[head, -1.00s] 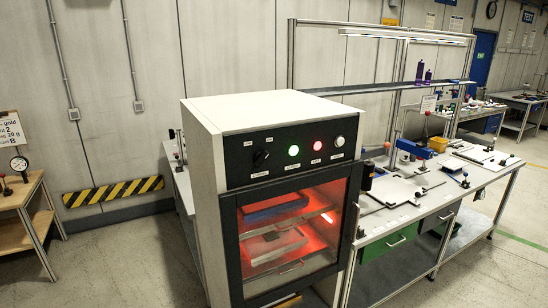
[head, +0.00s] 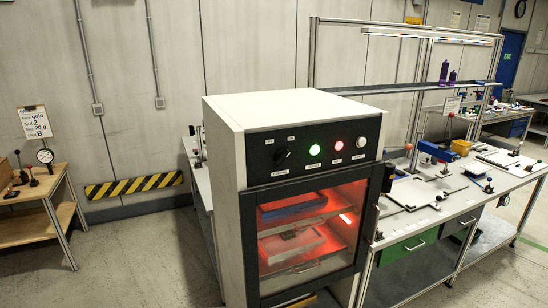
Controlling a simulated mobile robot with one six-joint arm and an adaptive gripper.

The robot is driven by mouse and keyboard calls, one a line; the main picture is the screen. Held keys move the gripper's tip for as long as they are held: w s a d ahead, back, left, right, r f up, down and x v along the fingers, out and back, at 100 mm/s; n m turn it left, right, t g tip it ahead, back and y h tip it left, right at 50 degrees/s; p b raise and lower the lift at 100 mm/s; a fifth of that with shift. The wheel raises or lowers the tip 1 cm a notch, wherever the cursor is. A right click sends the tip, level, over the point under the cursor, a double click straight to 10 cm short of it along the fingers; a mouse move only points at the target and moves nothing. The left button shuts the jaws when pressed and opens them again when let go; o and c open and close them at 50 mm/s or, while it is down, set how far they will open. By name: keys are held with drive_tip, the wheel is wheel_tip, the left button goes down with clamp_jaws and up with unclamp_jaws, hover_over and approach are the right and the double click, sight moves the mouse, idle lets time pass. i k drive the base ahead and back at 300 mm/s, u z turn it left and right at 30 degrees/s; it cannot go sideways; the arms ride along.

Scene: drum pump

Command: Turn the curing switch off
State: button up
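The curing switch is a black rotary knob (head: 282,156) at the left of the dark control panel on the curing cabinet (head: 240,140). Small labels sit above it on both sides and one below; its exact pointing is too small to tell. To its right are a lit green lamp (head: 314,150), a lit pinkish-red lamp (head: 339,145) and a white button (head: 361,142). The cabinet's glass door (head: 305,235) is shut, and the inside glows red over shelves with a blue item and a light tray. My gripper is in no view.
A workbench (head: 430,215) with tools and plates stands right of the cabinet. A small wooden table (head: 40,225) with a gauge and a clipboard sign (head: 36,122) stands at left. The floor (head: 140,260) between them is clear.

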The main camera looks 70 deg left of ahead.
sight(281, 155)
drive_tip(key=u, duration=0.1)
drive_tip(key=k, duration=1.25)
drive_tip(key=u, duration=1.4)
drive_tip(key=i, duration=0.5)
drive_tip(key=z, duration=0.05)
